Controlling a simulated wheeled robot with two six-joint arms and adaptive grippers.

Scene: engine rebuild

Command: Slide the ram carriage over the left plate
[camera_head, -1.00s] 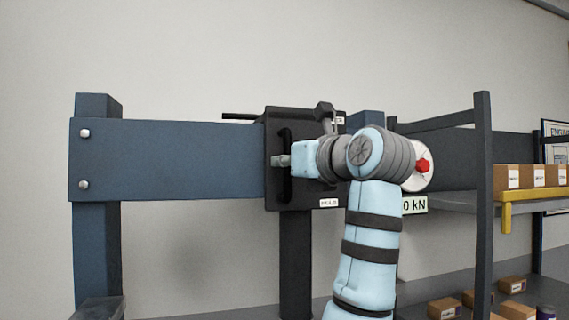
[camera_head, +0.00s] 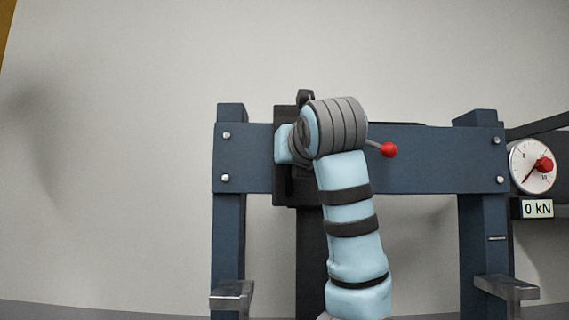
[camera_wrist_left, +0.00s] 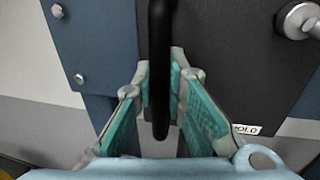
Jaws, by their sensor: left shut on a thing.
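The ram carriage (camera_head: 284,195) is a black block on the blue crossbeam (camera_head: 425,160), near the beam's left end. A dark ram column (camera_head: 310,250) hangs below it. My left gripper (camera_wrist_left: 160,88) is shut on the carriage's black vertical handle (camera_wrist_left: 161,40), a green-padded finger on each side. In the head view my wrist hides the fingers and much of the carriage. A silver plate (camera_head: 232,295) sticks out at the left post, left of the ram column. I cannot tell if this is the left plate. My right gripper is not in view.
A similar silver plate (camera_head: 507,288) is at the right post (camera_head: 485,235). A red-knobbed lever (camera_head: 389,150) shows beside my wrist. The beam right of it is clear.

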